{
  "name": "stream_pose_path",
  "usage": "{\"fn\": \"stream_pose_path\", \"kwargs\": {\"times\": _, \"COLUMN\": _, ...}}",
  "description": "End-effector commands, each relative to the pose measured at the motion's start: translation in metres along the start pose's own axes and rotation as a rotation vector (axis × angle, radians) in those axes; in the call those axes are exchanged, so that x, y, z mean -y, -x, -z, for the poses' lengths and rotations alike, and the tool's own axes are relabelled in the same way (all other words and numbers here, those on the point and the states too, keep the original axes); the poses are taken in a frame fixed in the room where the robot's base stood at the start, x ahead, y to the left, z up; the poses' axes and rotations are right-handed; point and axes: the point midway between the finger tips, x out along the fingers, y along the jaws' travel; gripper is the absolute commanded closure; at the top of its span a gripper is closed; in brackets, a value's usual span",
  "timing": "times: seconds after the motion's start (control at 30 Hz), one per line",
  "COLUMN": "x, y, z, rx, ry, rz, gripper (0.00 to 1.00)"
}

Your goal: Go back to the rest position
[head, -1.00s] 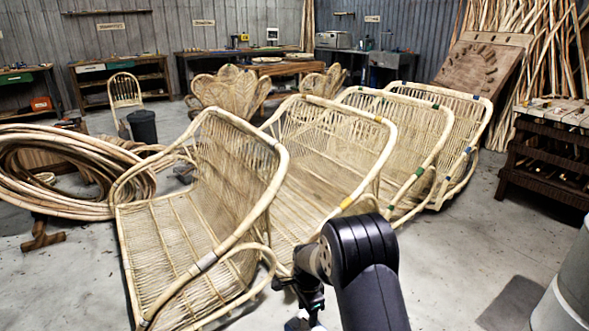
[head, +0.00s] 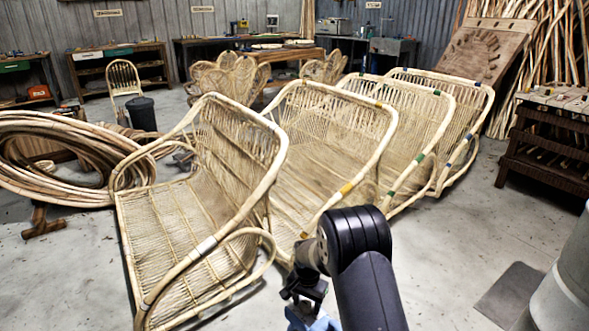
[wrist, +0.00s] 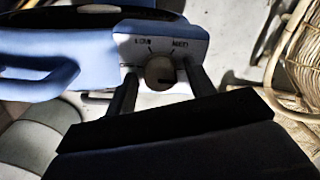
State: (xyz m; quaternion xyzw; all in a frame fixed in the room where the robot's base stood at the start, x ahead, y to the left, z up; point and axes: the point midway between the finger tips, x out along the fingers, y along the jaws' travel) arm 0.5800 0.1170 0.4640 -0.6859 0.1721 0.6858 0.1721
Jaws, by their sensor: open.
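My gripper (wrist: 161,84) is open, with one dark finger on each side of a round knob (wrist: 159,72). There are gaps between the fingers and the knob, so it is not held. The knob sits on the pale panel of a blue device (wrist: 60,48), marked LOW and MED, with a blue loop handle at the left of the wrist view. In the head view my gripper (head: 303,288) points down at the bottom centre. Part of the blue device (head: 318,322) shows just below it, cut off by the frame edge.
Several rattan chair frames (head: 205,190) stand in a row beyond my arm. A rattan coil (head: 50,165) lies at left. A dark rack (head: 545,150) and a grey drum (head: 565,290) are at right. Bare floor (head: 450,240) lies between the frames and the drum.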

Motion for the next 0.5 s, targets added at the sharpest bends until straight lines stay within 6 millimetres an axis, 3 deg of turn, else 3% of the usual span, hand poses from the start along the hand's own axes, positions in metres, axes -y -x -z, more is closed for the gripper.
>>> {"fn": "stream_pose_path", "kwargs": {"times": 0.5, "x": 0.0001, "y": -0.0005, "z": -0.0001, "rx": 0.000, "ry": 0.428, "rz": 0.000, "gripper": 0.48}}
